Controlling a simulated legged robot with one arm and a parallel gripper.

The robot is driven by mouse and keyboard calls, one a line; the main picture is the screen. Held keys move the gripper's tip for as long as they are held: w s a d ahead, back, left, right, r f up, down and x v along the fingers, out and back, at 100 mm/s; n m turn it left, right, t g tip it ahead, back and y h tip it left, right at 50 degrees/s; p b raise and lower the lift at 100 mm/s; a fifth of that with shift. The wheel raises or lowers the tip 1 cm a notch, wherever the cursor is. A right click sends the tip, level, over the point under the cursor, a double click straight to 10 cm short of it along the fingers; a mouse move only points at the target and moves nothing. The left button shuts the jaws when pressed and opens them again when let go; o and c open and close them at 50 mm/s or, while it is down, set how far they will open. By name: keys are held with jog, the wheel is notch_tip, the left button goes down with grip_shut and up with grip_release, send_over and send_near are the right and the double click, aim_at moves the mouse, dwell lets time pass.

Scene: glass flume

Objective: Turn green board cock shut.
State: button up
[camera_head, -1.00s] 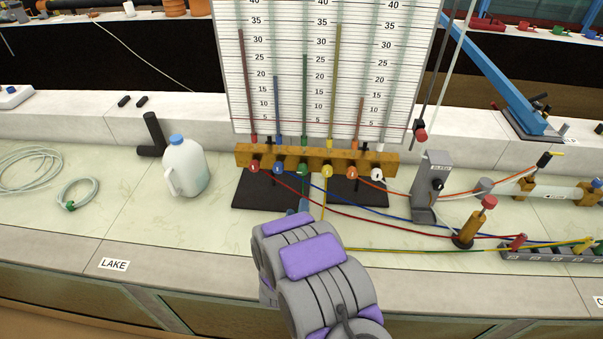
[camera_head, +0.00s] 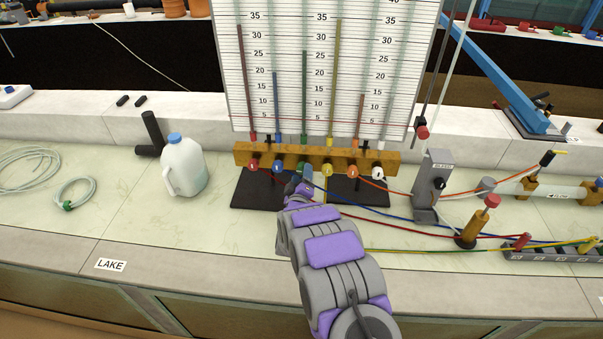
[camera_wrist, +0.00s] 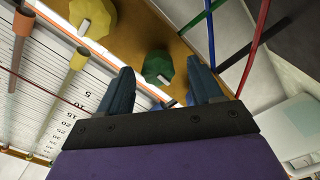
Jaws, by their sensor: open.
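The green board cock (camera_wrist: 158,66) is a faceted knob on the wooden rail (camera_wrist: 185,68), with a small pale mark at its edge. In the wrist view it lies between the two blue fingers of my gripper (camera_wrist: 160,72), which are apart. Whether either finger touches it I cannot tell. In the head view my gripper (camera_head: 300,186) is at the front of the rail and hides the green cock. The rail also carries red (camera_head: 253,166), blue (camera_head: 278,169), yellow (camera_head: 328,170), orange (camera_head: 352,171) and white (camera_head: 378,173) cocks.
The scaled tube board (camera_head: 290,90) stands behind the rail. Red and blue (camera_head: 385,212) tubes run rightward across the bench. A jug (camera_head: 184,168) stands left; a grey bracket (camera_head: 430,188) stands right.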

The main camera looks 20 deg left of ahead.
jog(key=shift+x, duration=1.25)
jog(key=shift+r, duration=0.1)
jog(key=shift+c, duration=0.2)
jog(key=c, duration=1)
